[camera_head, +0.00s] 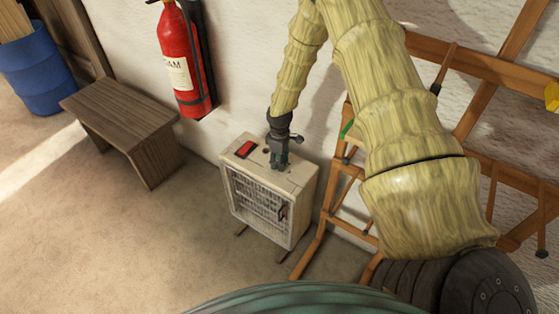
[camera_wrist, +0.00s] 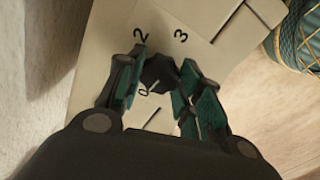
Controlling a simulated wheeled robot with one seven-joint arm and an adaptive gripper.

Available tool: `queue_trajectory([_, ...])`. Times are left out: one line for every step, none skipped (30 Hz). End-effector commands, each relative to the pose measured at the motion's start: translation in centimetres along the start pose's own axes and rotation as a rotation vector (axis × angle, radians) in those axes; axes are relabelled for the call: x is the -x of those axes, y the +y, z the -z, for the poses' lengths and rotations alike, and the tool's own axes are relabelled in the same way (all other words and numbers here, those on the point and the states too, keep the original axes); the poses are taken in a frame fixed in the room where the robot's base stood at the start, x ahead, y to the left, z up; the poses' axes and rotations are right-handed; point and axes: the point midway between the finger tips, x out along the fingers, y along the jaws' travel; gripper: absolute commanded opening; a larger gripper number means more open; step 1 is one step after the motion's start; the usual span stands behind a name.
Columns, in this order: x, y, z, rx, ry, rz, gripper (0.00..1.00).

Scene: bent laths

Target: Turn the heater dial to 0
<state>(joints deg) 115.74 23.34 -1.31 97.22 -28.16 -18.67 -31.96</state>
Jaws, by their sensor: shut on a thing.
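The heater (camera_head: 257,208) is a cream box with a wire grille in front, standing on the floor against the wall. My gripper (camera_head: 279,160) reaches down onto its top face, beside a red switch (camera_head: 245,149). In the wrist view the dark dial (camera_wrist: 158,70) sits between the two fingers of my gripper (camera_wrist: 161,78), which are shut on its sides. The printed numbers 2 (camera_wrist: 140,35) and 3 (camera_wrist: 180,36) show beyond the dial. A small pale mark shows at its near side; I cannot tell clearly which number the dial points to. The head view hides the dial behind the fingers.
A wooden rack (camera_head: 330,205) stands close to the right of the heater. A blue barrel (camera_head: 38,72) stands further left. The floor before the heater is clear.

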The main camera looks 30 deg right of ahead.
Motion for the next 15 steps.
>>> queue_trajectory([0.12, 0.20, -0.01, 0.026, 0.001, -0.003, 0.12])
queue_trajectory([0.12, 0.20, 0.00, 0.042, 0.001, -0.003, 0.12])
queue_trajectory([0.12, 0.20, 0.01, 0.060, 0.001, -0.003, 0.12])
queue_trajectory([0.12, 0.19, 0.02, 0.073, 0.001, -0.003, 0.12])
queue_trajectory([0.12, 0.19, 0.03, 0.084, 0.001, -0.003, 0.12])
queue_trajectory([0.12, 0.19, 0.04, 0.098, 0.002, -0.003, 0.12])
queue_trajectory([0.12, 0.19, 0.05, 0.109, 0.001, -0.003, 0.12])
queue_trajectory([0.12, 0.19, 0.05, 0.118, 0.001, -0.003, 0.12])
queue_trajectory([0.11, 0.19, 0.06, 0.127, 0.001, -0.003, 0.12])
queue_trajectory([0.12, 0.19, 0.06, 0.132, 0.001, -0.003, 0.12])
queue_trajectory([0.11, 0.19, 0.07, 0.137, 0.002, -0.003, 0.12])
queue_trajectory([0.11, 0.19, 0.07, 0.143, 0.002, -0.003, 0.12])
queue_trajectory([0.11, 0.19, 0.07, 0.146, 0.001, -0.003, 0.12])
queue_trajectory([0.11, 0.19, 0.07, 0.149, 0.002, -0.003, 0.12])
queue_trajectory([0.11, 0.19, 0.07, 0.152, 0.001, -0.003, 0.12])
